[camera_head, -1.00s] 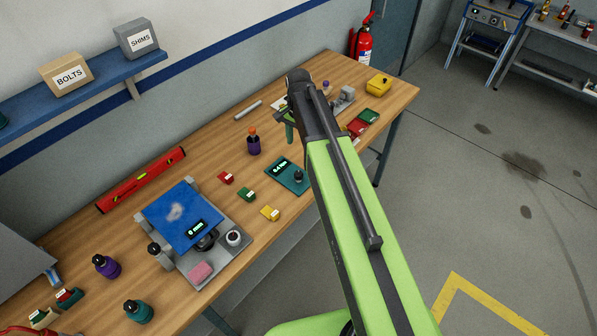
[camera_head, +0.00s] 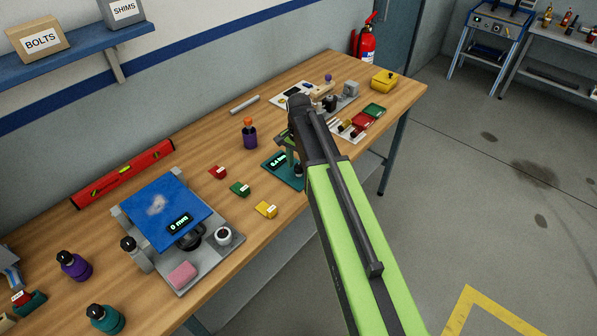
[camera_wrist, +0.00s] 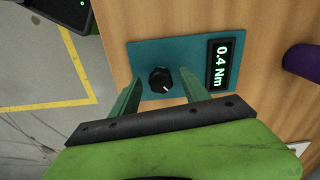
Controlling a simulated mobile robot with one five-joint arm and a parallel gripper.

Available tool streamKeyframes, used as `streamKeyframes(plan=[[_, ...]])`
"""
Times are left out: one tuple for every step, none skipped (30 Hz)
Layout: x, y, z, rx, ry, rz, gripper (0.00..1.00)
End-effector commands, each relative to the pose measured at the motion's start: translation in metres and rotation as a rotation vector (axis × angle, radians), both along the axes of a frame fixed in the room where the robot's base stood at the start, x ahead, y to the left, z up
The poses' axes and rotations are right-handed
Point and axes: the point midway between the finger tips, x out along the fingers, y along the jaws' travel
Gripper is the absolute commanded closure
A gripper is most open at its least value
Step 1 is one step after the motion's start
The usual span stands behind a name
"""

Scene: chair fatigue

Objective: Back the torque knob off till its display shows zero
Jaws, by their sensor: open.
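The torque knob (camera_wrist: 161,80) is a black dial with a white mark, set on a teal panel (camera_wrist: 150,51) lying on the wooden bench. Its display (camera_wrist: 221,64) reads 0.4 Nm in the wrist view. My gripper (camera_wrist: 158,88) is open, its two green fingers on either side of the knob with gaps to it. I cannot tell how far the fingertips are above the panel. In the head view the panel (camera_head: 270,167) is partly hidden by my arm, and the knob (camera_head: 298,171) shows beside the gripper (camera_head: 291,158).
The bench (camera_head: 226,135) also holds a blue-topped device (camera_head: 165,205) with a display reading 0 mm, small red, green and yellow blocks, and a purple bottle (camera_head: 250,138). Coloured trays (camera_head: 374,111) lie beyond the arm. A purple object (camera_wrist: 302,61) stands right of the display.

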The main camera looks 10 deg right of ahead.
Motion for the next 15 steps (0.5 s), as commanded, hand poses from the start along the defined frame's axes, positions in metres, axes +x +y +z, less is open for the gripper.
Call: streamKeyframes(plan=[[0.0000,-0.0001,0.0008,0.000,0.000,0.000,0.46],[0.0000,-0.0001,0.0013,0.000,0.000,0.000,0.46],[0.0000,-0.0003,0.0015,0.000,0.000,0.000,0.46],[0.0000,-0.0003,0.0016,0.000,0.000,0.000,0.46],[0.0000,-0.0003,0.0016,0.000,0.000,0.000,0.46],[0.0000,-0.0003,0.0016,0.000,0.000,0.000,0.51],[0.0001,-0.0004,0.0016,0.000,0.000,0.000,0.55],[0.0001,-0.0004,0.0016,0.000,0.000,0.000,0.59],[0.0000,-0.0004,0.0016,0.000,0.000,-0.001,0.64],[0.0000,-0.0004,0.0016,0.000,0.000,-0.001,0.68],[0.0000,-0.0005,0.0016,0.000,0.000,-0.001,0.72],[0.0000,-0.0006,0.0015,0.000,0.000,-0.001,0.77],[0.0000,-0.0007,0.0015,0.000,0.000,-0.001,0.81],[0.0000,-0.0007,0.0015,0.000,0.000,-0.001,0.85],[-0.0002,-0.0008,0.0015,-0.001,0.001,-0.001,0.91]])
